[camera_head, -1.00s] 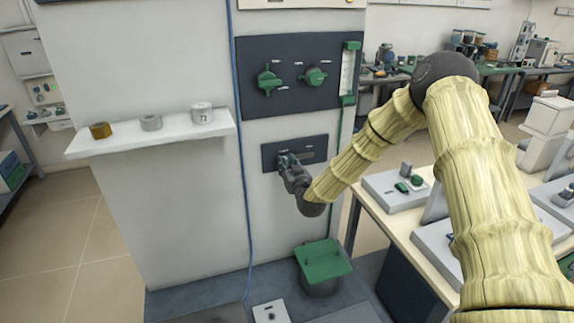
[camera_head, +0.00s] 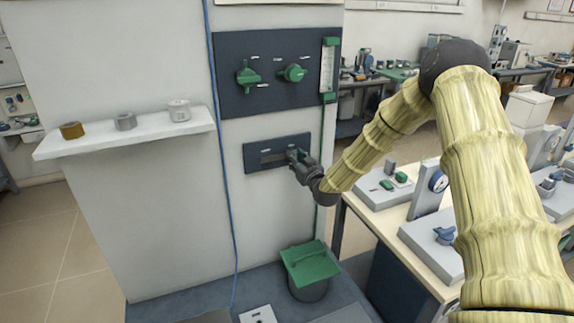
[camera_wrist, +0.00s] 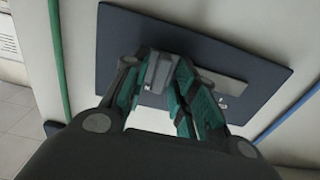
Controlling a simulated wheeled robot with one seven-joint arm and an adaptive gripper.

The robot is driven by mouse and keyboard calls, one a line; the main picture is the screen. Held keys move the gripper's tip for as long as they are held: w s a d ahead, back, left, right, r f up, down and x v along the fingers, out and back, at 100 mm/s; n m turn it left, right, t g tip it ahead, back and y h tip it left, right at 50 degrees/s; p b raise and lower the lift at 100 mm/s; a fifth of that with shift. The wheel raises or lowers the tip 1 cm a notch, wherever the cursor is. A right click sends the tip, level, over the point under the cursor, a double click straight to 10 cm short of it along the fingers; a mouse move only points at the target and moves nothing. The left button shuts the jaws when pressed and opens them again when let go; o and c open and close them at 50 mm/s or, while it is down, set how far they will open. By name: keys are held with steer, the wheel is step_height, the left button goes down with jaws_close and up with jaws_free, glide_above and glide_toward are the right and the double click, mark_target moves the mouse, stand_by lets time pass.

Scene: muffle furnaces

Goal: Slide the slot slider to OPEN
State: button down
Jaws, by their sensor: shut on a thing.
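A dark slot panel (camera_head: 262,153) is set in the pale furnace wall, below the knob panel. Its slot (camera_head: 272,158) shows open to the left of my gripper (camera_head: 296,157), which is at the slot's right end. In the wrist view, the panel (camera_wrist: 120,38) appears turned round, and the grey slider handle (camera_wrist: 160,70) stands between the green-padded fingers of my gripper (camera_wrist: 160,82). The gripper is shut on the handle. A small pale label (camera_wrist: 223,99) lies on the panel beside the fingers, too small to read.
Above is a dark panel (camera_head: 270,68) with two green knobs and a green-ended gauge (camera_head: 328,70). A white shelf (camera_head: 130,133) with small cylinders juts out left. A blue cable (camera_head: 225,150) runs down the wall. A green-lidded container (camera_head: 309,265) stands below; a bench (camera_head: 400,215) is right.

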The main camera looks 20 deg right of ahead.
steer(key=shift+d+r, duration=0.1)
steer(key=shift+d, duration=0.15)
steer(key=c, duration=1.5)
jaws_free()
steer(key=shift+d, duration=0.1)
steer(key=s, duration=1.2)
steer(key=shift+d, duration=0.1)
